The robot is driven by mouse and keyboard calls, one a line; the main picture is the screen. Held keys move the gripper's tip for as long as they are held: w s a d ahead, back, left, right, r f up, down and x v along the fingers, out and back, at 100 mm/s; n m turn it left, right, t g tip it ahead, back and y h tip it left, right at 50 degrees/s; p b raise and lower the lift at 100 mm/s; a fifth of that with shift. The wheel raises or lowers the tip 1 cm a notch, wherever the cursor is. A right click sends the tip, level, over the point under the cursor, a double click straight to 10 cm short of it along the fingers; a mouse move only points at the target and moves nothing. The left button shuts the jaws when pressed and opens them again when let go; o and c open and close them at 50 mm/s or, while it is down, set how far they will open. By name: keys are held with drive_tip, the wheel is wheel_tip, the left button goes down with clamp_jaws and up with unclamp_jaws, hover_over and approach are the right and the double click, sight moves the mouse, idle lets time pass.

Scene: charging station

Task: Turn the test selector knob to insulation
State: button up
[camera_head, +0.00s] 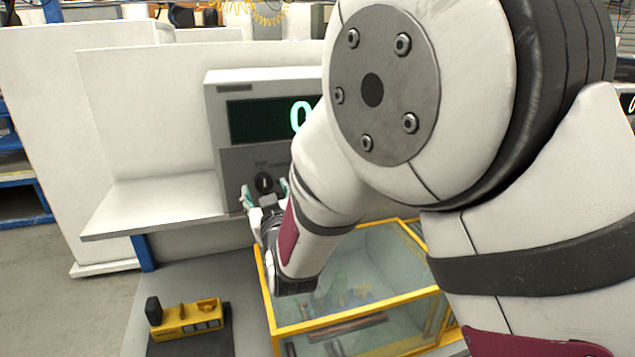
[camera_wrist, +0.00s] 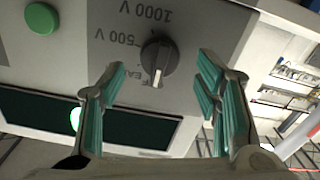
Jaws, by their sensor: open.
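The test selector knob (camera_wrist: 158,60) is dark grey and round with a raised grip bar and a white line. In the wrist view the line points down, close to a partly hidden label starting "EA". The labels "500 V" and "1000 V" lie to its upper left, and the picture appears upside down. In the head view the knob (camera_head: 264,183) is on the panel below the display. My gripper (camera_wrist: 162,80) is open, with a teal-padded finger on each side of the knob and clear gaps to it. In the head view my gripper (camera_head: 264,192) is right at the knob.
The tester (camera_head: 222,100) has a dark display with a green digit, partly hidden by my arm. A green button (camera_wrist: 41,18) is on its panel. A white shelf (camera_head: 160,205) extends left. Below are a yellow-framed clear case (camera_head: 300,327) and a yellow device (camera_head: 186,318).

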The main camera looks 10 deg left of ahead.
drive_tip(key=shift+x, duration=1.4)
drive_tip(key=shift+c, duration=0.2)
drive_tip(key=c, duration=1.1)
